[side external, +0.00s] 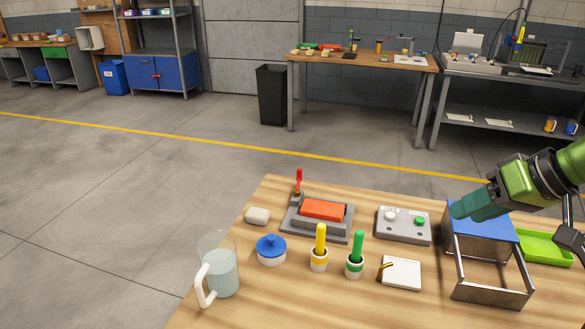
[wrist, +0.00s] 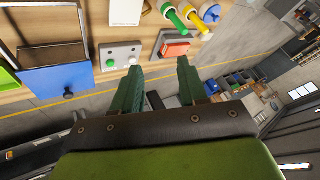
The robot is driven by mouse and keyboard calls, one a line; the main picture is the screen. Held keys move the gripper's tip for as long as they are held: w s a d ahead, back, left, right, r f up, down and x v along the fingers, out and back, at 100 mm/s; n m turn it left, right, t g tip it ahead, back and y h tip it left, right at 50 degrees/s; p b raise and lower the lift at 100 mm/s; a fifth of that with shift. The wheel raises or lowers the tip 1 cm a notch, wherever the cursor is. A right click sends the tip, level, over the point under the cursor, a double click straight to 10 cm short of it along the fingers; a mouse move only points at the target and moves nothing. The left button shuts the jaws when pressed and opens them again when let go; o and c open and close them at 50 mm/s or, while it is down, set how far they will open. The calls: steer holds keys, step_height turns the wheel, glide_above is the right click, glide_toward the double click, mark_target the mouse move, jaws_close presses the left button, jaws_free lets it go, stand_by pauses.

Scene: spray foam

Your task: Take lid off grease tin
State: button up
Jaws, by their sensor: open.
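The grease tin (side external: 270,257) is a small round white pot at the left of the wooden table. Its blue lid (side external: 271,243), with a round knob, sits on top of it. In the wrist view the blue lid (wrist: 211,14) shows small at the top right. My gripper (side external: 458,210) is at the right, above the metal frame with the blue panel, well apart from the tin. In the wrist view my gripper (wrist: 159,65) has its two green fingers spread, with nothing between them.
Between gripper and tin stand a grey button box (side external: 404,225), a yellow-handled holder (side external: 320,248), a green-handled holder (side external: 356,254) and an orange-topped press (side external: 322,210). A clear jug (side external: 222,268) and a whitish block (side external: 258,216) flank the tin. A green tray (side external: 545,247) lies far right.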

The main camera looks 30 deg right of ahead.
steer(key=o, duration=1.1)
steer(key=m+g+h, duration=0.2)
steer(key=m+g, duration=0.2)
steer(key=m, duration=2.8)
glide_above(272, 238)
steer(key=s, duration=0.2)
step_height(272, 238, down, 16)
steer(key=shift+a+r, duration=0.1)
steer(key=shift+a, duration=0.05)
steer(key=shift+w+x, duration=0.15)
steer(key=shift+x, duration=1.25)
steer(key=shift+w+x, duration=0.15)
steer(key=shift+x, duration=1.25)
